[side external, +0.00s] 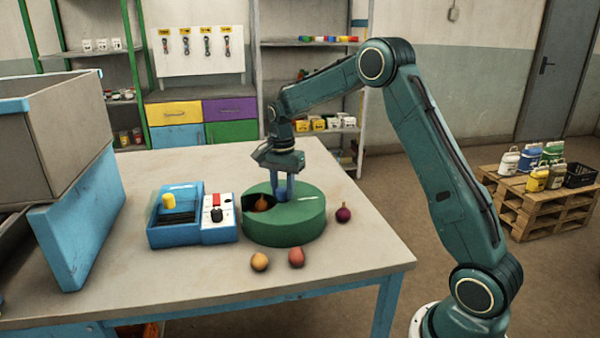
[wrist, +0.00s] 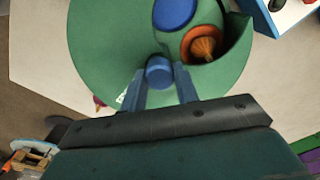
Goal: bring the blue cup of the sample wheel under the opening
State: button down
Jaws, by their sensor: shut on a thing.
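The sample wheel is a round green drum (side external: 290,222) on the table; its green top fills much of the wrist view (wrist: 100,50). Its opening is on the left side in the side view. In the wrist view an orange cup (wrist: 187,43) with an orange-brown onion-like thing (wrist: 203,48) shows there. A round blue disc (wrist: 175,12) lies near the drum's middle. My gripper (wrist: 158,80) points down over the drum and is shut on a short blue knob (wrist: 158,68); it also shows in the side view (side external: 284,194). I cannot make out a blue cup.
A blue box with a white control panel (side external: 219,229) stands close left of the drum. A yellow bulb (side external: 260,261) and a reddish bulb (side external: 296,257) lie in front, a purple one (side external: 343,213) at right. A large bin (side external: 60,120) stands far left.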

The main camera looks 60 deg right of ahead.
jog(key=shift+r+m, duration=0.1)
jog(key=shift+m, duration=2.7)
jog(key=c, duration=1.1)
grip_release()
jog(key=shift+o, duration=0.2)
notch_tip(320, 180, up, 14)
jog(key=shift+s, duration=0.1)
